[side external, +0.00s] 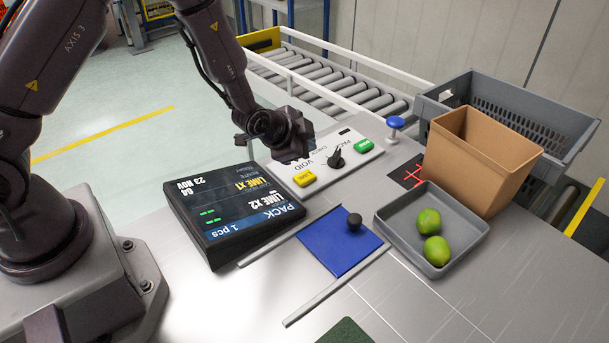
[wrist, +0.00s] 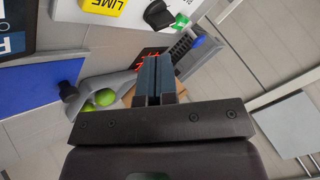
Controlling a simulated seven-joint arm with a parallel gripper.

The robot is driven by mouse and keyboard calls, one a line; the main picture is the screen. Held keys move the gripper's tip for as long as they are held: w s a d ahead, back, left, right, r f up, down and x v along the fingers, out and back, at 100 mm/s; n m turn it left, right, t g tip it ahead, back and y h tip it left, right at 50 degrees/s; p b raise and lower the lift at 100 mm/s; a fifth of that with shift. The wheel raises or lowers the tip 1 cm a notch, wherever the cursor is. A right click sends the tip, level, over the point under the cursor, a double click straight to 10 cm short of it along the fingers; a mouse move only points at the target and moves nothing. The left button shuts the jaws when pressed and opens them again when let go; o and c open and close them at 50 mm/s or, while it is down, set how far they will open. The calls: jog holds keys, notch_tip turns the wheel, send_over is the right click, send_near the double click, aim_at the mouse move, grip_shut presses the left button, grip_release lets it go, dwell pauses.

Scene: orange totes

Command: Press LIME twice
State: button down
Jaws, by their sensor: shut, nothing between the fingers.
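The yellow LIME button (side external: 304,179) sits on the white control panel (side external: 318,172). My gripper (wrist: 158,76) is shut and empty. In the side view my gripper hangs over the far left part of the panel, apart from the yellow button; its fingertips are hard to make out there. The dark display (side external: 235,215) left of the panel reads PACK, 1 pcs, LIME X2 and LIME X1.
The panel also carries a black knob (side external: 335,160) and a green button (side external: 363,146). A blue mushroom button (side external: 395,123) stands behind. A blue plate (side external: 335,250) with a black knob, a grey tray (side external: 465,263) with two limes (side external: 436,250), and a cardboard box (side external: 480,160) stand right.

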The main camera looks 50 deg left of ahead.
aim_at(305, 178)
notch_tip(305, 178, up, 4)
jog(key=shift+f, duration=0.15)
jog(key=shift+f, duration=4.45)
jog(key=shift+f, duration=0.1)
jog(key=shift+f, duration=0.3)
jog(key=shift+f, duration=0.5)
jog(key=shift+r, duration=0.9)
